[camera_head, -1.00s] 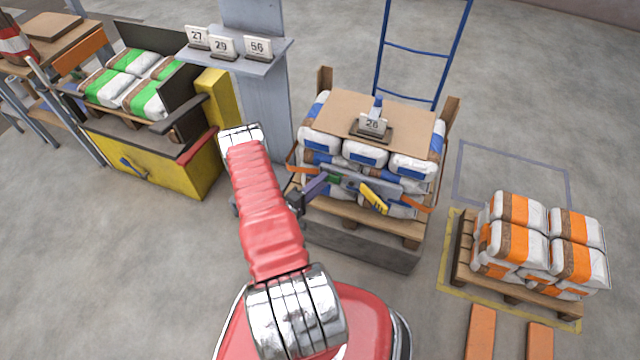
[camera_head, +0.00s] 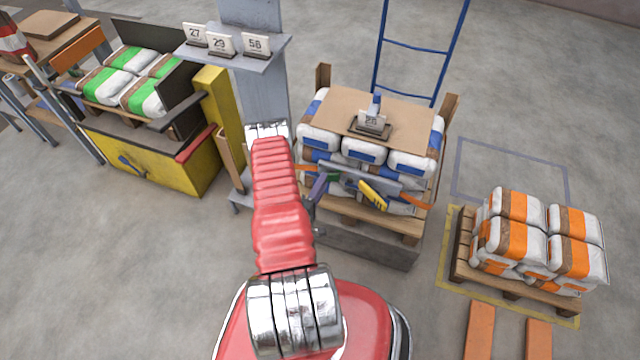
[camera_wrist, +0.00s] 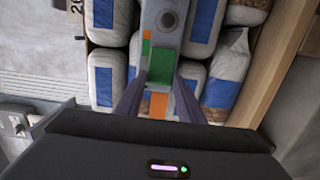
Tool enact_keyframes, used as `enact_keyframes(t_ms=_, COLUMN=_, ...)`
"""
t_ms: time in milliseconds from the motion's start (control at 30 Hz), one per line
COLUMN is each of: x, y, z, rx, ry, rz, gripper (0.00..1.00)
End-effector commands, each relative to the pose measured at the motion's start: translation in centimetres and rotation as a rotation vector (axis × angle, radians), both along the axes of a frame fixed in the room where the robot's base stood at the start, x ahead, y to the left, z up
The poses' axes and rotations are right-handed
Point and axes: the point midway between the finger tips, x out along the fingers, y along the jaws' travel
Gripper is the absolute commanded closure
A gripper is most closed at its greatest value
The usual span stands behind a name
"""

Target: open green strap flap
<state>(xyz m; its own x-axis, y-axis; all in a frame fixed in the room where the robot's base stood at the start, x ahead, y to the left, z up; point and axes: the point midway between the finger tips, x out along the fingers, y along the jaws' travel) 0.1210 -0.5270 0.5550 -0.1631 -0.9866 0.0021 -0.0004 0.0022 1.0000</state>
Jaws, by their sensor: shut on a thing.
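The green flap (camera_wrist: 161,66) is on the grey strap buckle bar (camera_wrist: 166,12) in front of the stacked bags. My gripper (camera_wrist: 160,82) has its two dark purple fingers on either side of the green flap, shut on it. In the head view the green flap (camera_head: 333,178) is a small patch at the left part of the grey bar (camera_head: 360,178), with my fingers (camera_head: 321,185) just left of it. A yellow handle (camera_head: 372,195) sits farther right on the bar. How far the flap is lifted cannot be told.
The orange strap (camera_head: 417,202) runs around white bags with blue labels (camera_head: 364,152) on a pallet, topped by cardboard (camera_head: 410,115) and a number stand (camera_head: 372,121). Orange-banded bags (camera_head: 515,240) are at right.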

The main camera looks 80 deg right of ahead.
Motion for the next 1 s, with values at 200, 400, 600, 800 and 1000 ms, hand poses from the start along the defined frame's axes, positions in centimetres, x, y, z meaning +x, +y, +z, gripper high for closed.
enact_keyframes(t_ms=200, x=-0.8, y=0.6, z=-0.4, rx=0.013, ry=-0.001, rz=0.087, gripper=0.88)
enact_keyframes(t_ms=400, x=-1.3, y=1.0, z=-0.4, rx=0.013, ry=-0.001, rz=0.167, gripper=0.88)
enact_keyframes(t_ms=600, x=-1.8, y=1.3, z=-0.4, rx=0.014, ry=-0.001, rz=0.245, gripper=0.88)
enact_keyframes(t_ms=800, x=-2.3, y=1.6, z=-0.4, rx=0.012, ry=0.0, rz=0.324, gripper=0.88)
enact_keyframes(t_ms=1000, x=-2.8, y=1.8, z=-0.4, rx=0.011, ry=0.0, rz=0.402, gripper=0.88)
